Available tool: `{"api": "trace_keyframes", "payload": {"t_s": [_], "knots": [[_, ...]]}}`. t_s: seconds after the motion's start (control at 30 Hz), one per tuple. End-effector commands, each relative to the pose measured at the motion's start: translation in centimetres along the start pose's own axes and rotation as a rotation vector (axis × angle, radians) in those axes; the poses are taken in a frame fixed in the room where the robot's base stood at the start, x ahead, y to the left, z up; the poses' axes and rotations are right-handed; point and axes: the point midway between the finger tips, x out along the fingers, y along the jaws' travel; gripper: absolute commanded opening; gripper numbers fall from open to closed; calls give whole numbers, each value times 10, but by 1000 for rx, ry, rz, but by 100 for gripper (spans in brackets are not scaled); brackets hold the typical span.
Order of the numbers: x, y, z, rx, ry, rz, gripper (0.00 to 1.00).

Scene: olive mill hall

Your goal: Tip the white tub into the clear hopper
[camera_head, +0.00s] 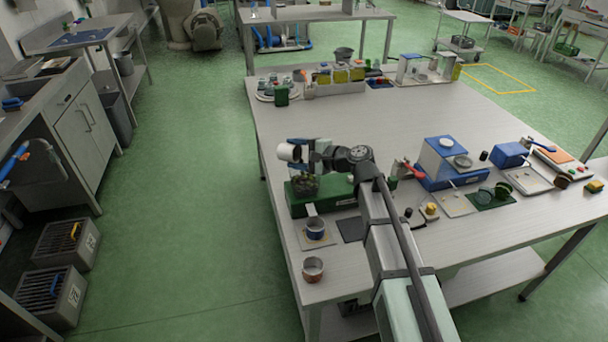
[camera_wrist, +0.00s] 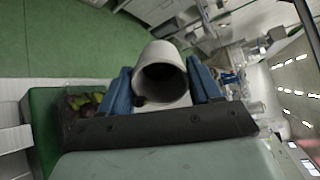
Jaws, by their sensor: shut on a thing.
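The white tub (camera_head: 289,152) is in my gripper (camera_head: 312,156), to the left of my wrist in the head view. In the wrist view the tub (camera_wrist: 161,70) is between the two blue fingers of my gripper (camera_wrist: 162,88), and its open mouth shows a dark inside. The tub lies tipped on its side above the clear hopper (camera_head: 304,184). The hopper stands on a green machine (camera_head: 328,194) and has dark and green olives in it. In the wrist view the hopper (camera_wrist: 82,103) is at the lower left, beside the tub. I cannot tell whether anything is left in the tub.
A blue-rimmed pot (camera_head: 316,228) stands on a small board in front of the green machine, with a copper-coloured cup (camera_head: 313,268) nearer the table's front corner. A blue and white device (camera_head: 446,160) stands to the right. The table middle behind is clear.

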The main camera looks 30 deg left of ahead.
Motion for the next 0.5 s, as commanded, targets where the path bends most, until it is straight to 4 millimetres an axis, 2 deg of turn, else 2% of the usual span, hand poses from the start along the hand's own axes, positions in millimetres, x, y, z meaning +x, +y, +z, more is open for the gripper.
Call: {"api": "trace_keyframes", "payload": {"t_s": [0.5], "knots": [[-5, 1, 0, 0, -18, -44, 30]]}}
